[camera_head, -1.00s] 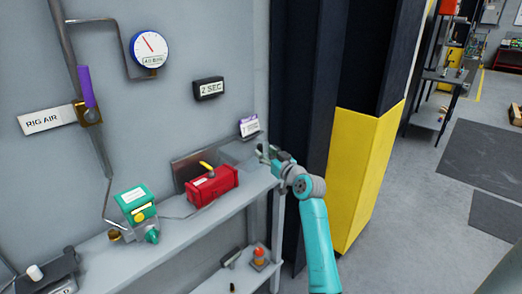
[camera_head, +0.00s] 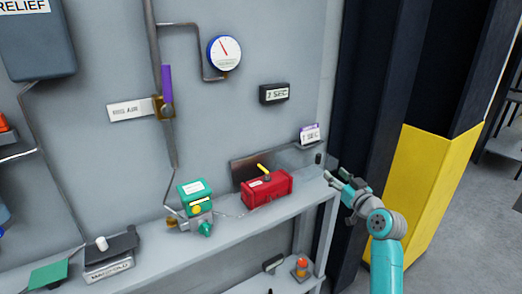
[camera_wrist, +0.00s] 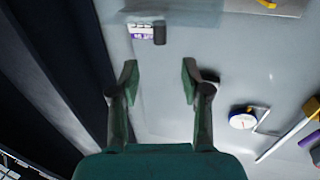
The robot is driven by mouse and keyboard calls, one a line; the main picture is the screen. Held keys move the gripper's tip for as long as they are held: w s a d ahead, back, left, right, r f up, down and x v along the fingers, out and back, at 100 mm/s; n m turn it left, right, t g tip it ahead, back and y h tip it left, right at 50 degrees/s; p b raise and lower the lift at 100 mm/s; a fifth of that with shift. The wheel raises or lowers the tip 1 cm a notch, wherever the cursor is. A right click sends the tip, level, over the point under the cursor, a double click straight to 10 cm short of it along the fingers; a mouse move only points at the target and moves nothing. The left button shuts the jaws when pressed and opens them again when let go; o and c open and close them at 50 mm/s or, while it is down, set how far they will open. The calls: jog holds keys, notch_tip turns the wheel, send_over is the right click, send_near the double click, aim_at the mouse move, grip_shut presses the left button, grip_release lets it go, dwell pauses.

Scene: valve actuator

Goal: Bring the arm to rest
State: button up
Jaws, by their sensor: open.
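My gripper (camera_head: 338,179) is at the right end of the wall shelf in the head view, at the end of my teal arm. In the wrist view my gripper (camera_wrist: 157,80) shows two fingers set well apart with nothing between them. A small white and purple card (camera_wrist: 141,30) with a dark block beside it lies beyond the fingertips there. The red actuator box (camera_head: 267,188) with a yellow handle sits on the shelf (camera_head: 240,226), left of my gripper and apart from it. The green valve unit (camera_head: 196,197) stands further left.
A dark column (camera_head: 365,90) and a yellow guard (camera_head: 428,190) stand close to the right of my arm. A round gauge (camera_head: 224,53), a timer display (camera_head: 274,93) and a purple-handled valve (camera_head: 167,90) are on the wall. Open floor (camera_head: 480,220) lies at far right.

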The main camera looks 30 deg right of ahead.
jog(key=s+a+f+g, duration=0.1)
jog(key=s+a+f, duration=0.4)
jog(key=a+f, duration=0.25)
jog(key=s+a+f+m, duration=0.1)
jog(key=s+a+f, duration=0.3)
jog(key=a+f, duration=0.35)
jog(key=s+a+f+g, duration=0.1)
jog(key=s+a+f, duration=0.4)
jog(key=a+f, duration=0.3)
jog(key=s+a+r+n+y, duration=0.1)
jog(key=s+a, duration=0.4)
jog(key=s, duration=0.5)
jog(key=s+a+r+n+y, duration=0.1)
jog(key=s+a+r+y, duration=0.1)
jog(key=s+a, duration=0.4)
jog(key=s+a+r+n+y, duration=0.1)
jog(key=s+a, duration=0.4)
jog(key=s, duration=0.9)
jog(key=shift+a+r+n+g+y, duration=0.3)
jog(key=shift+r+n, duration=0.1)
jog(key=shift+n, duration=0.1)
